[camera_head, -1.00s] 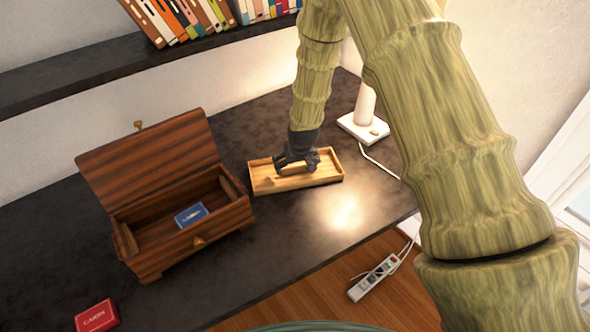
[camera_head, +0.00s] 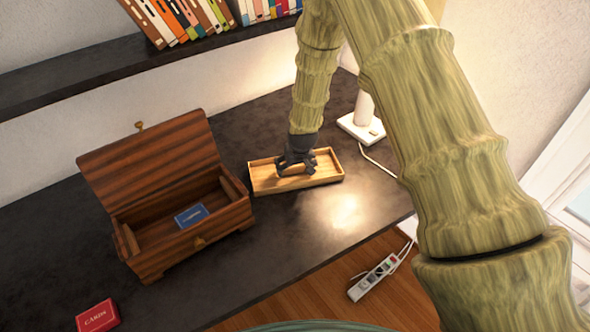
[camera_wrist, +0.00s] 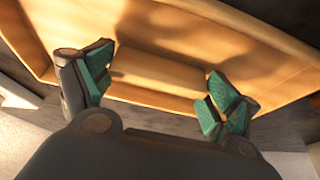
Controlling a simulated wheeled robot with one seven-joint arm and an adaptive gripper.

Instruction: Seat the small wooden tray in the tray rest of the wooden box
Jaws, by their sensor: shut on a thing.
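The small wooden tray (camera_head: 327,181) is a shallow, light wooden tray on the dark desk, right of the box. My gripper (camera_head: 294,167) is over the tray and shut on its raised middle bar. In the wrist view, the bar of the tray (camera_wrist: 155,72) lies between the green-padded fingers of my gripper (camera_wrist: 155,90). The wooden box (camera_head: 215,222) is dark reddish-brown with its lid (camera_head: 150,160) open and leaning back. A blue card pack (camera_head: 191,215) lies inside it. I cannot make out the tray rest clearly.
A red card pack (camera_head: 97,316) lies at the desk's front left. A white lamp base (camera_head: 361,127) with a cable stands right of the tray. A power strip (camera_head: 374,277) lies on the floor. A shelf of books (camera_head: 190,18) is above the desk.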

